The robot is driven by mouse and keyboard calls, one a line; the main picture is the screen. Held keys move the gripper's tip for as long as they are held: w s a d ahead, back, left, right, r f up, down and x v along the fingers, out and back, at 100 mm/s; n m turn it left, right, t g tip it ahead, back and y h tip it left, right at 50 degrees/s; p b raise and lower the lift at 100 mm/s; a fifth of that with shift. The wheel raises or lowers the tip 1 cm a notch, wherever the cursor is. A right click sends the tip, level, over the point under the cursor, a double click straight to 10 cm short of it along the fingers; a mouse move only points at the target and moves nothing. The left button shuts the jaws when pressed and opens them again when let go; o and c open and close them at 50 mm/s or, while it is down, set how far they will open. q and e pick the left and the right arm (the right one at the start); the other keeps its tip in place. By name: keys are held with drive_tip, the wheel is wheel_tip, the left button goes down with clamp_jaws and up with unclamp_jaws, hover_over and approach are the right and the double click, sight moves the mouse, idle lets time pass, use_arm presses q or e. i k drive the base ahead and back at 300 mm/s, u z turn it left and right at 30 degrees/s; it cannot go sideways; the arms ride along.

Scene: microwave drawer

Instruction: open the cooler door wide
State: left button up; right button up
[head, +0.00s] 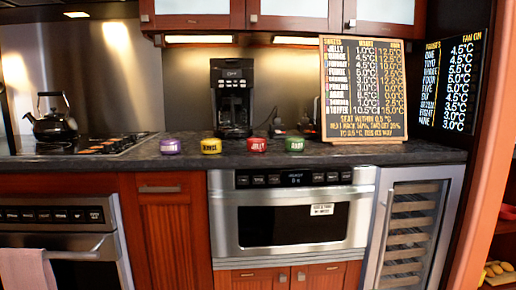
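The cooler (411,232) stands at the right end of the counter, under the countertop. Its door has a steel frame around a glass pane, and several shelves show through the glass. A vertical bar handle (383,238) runs along the left side of the door. The door looks shut, flush with the cabinet front. Neither of my grippers shows in the head view.
A microwave drawer (290,222) sits left of the cooler, with wood cabinets around it. The dark countertop (330,153) holds several small coloured jars, a coffee maker (232,97) and a chalkboard sign (363,88). An orange-brown wall edge (490,150) stands close on the right.

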sight(453, 173)
drive_tip(key=z, duration=1.35)
